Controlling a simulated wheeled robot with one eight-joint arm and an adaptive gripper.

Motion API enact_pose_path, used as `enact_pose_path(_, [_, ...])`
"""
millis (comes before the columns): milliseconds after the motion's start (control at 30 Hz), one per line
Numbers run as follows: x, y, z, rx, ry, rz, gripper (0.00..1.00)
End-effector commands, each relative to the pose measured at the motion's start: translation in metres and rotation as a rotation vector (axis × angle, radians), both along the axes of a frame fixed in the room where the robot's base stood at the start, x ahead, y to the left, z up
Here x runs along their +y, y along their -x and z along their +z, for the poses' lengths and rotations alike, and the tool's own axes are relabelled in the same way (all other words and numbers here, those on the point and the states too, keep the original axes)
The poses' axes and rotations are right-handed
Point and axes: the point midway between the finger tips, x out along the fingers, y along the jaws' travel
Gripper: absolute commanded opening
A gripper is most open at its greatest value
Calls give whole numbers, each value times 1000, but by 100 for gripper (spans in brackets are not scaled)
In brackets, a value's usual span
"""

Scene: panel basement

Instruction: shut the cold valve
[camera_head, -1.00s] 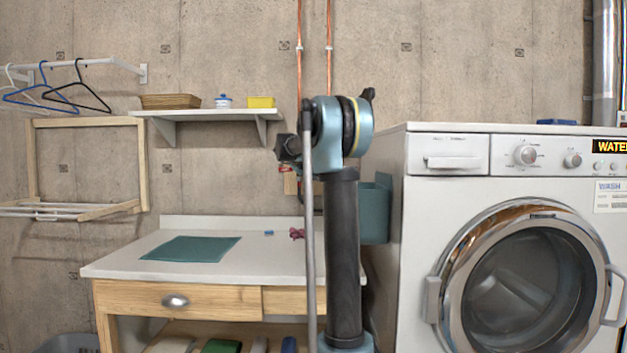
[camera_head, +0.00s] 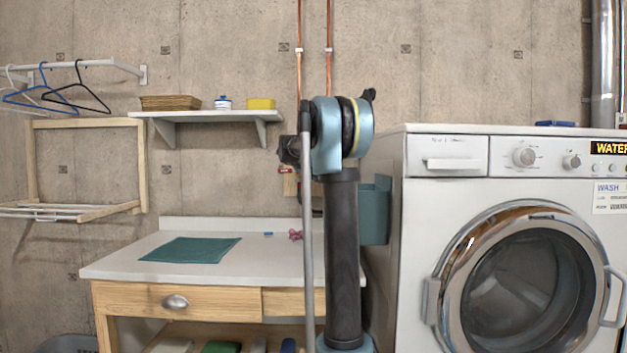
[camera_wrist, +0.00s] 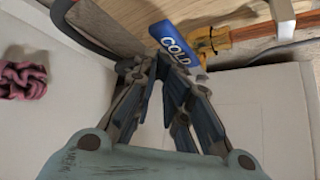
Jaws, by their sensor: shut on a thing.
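In the wrist view, a blue lever marked COLD (camera_wrist: 172,43) lies beside a brass valve body (camera_wrist: 222,38) on a copper pipe, against a wooden board. My gripper (camera_wrist: 172,72) has its two dark fingers closed in at the near end of the blue lever, shut on it. The fingers partly cover that end, so the exact contact is hidden. In the head view my arm stands in front of the valve and hides it and my gripper.
A pink crumpled cloth (camera_wrist: 22,80) lies on the white worktop (camera_head: 120,268). Two copper pipes (camera_head: 299,60) run down the wall. A teal bin (camera_head: 375,212) hangs on the side of the washing machine (camera_head: 395,250). A shelf (camera_head: 205,116) is at upper left.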

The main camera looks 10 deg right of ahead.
Motion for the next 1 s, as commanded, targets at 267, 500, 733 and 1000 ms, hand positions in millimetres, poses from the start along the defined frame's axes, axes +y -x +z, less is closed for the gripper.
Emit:
enact_pose_path(267, [7, -3, -39, 2, -3, 6, 0])
enact_pose_path(500, [13, 24, -16, 3, -4, 6, 0])
enact_pose_path(733, [18, 53, 6, 4, -3, 4, 0])
enact_pose_path(1000, [22, 72, 23, 3, -4, 4, 0])
